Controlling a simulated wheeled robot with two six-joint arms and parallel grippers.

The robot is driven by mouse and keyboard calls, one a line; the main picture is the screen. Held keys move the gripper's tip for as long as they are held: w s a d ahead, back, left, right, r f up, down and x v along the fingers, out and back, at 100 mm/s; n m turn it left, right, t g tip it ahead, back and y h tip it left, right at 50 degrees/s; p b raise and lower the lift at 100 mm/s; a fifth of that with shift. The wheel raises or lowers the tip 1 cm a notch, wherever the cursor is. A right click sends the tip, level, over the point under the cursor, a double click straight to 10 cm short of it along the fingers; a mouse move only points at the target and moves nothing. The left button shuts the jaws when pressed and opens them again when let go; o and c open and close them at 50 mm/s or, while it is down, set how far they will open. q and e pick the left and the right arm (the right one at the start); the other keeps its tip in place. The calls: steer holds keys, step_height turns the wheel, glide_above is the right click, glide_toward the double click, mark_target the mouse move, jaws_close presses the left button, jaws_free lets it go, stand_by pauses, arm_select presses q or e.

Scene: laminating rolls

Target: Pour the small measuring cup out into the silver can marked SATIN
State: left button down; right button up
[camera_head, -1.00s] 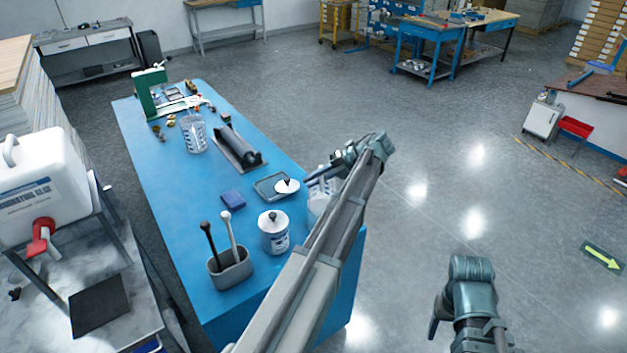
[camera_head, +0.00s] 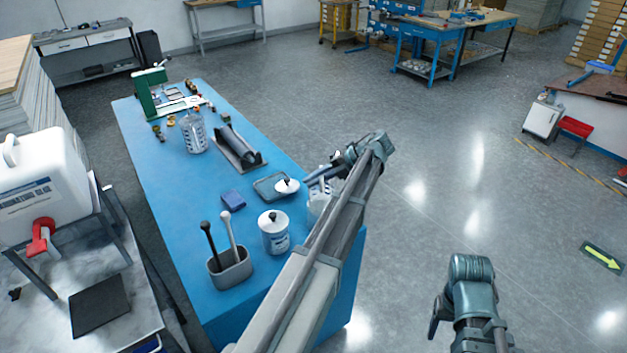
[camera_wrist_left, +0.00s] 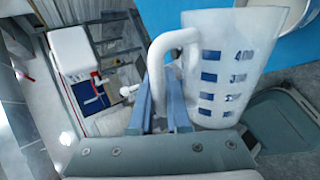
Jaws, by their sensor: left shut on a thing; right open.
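My left gripper (camera_wrist_left: 165,105) is shut on the handle of a translucent measuring cup (camera_wrist_left: 228,70) with blue marks in the left wrist view. In the head view the cup (camera_head: 317,207) is partly behind my left arm, at the right side of the blue table. A pale round rim (camera_wrist_left: 297,14) shows behind the cup in the left wrist view; I cannot tell whether it is the SATIN can. A lidded can (camera_head: 274,236) with a blue label stands nearby; its wording is unreadable. My right gripper (camera_head: 436,318) is open and empty, over the floor at lower right.
A white jug with a red tap (camera_head: 45,190) stands left.

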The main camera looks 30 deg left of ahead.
mark_target(314, 204)
stand_by(0.5)
arm_select(q)
steer(key=shift+s+d+f+n+t+y+b, duration=0.2)
steer(key=shift+s+d+n+t+y+b, duration=0.1)
steer(key=shift+s+d+n+t, duration=0.25)
steer(key=shift+s+d+f+n+t+y+b, duration=0.15)
steer(key=shift+s+d+n+t+y+b, duration=0.15)
steer(key=shift+s, duration=0.35)
steer(key=shift+a, duration=0.1)
steer(key=shift+s+d+f+n+t+y+b, duration=0.25)
steer(key=shift+s+f+n+t+y+b, duration=0.15)
steer(key=shift+f+b, duration=0.4)
steer(key=shift+s+d+f+n+t+y+b, duration=0.25)
steer(key=shift+s+f+n+b, duration=0.15)
steer(key=shift+b, duration=0.6)
steer(key=shift+s+d+f, duration=0.1)
steer(key=shift+f, duration=0.05)
steer(key=shift+s+d+f+n+t+y+b, duration=0.1)
steer(key=shift+s+f+n+t+y+b, duration=0.2)
steer(key=shift+b, duration=0.4)
steer(key=shift+s+d+f+n+t+y+b, duration=0.1)
steer(key=shift+s+d+n+t+y+b, duration=0.2)
steer(key=shift+b, duration=0.35)
steer(key=shift+n, duration=0.25)
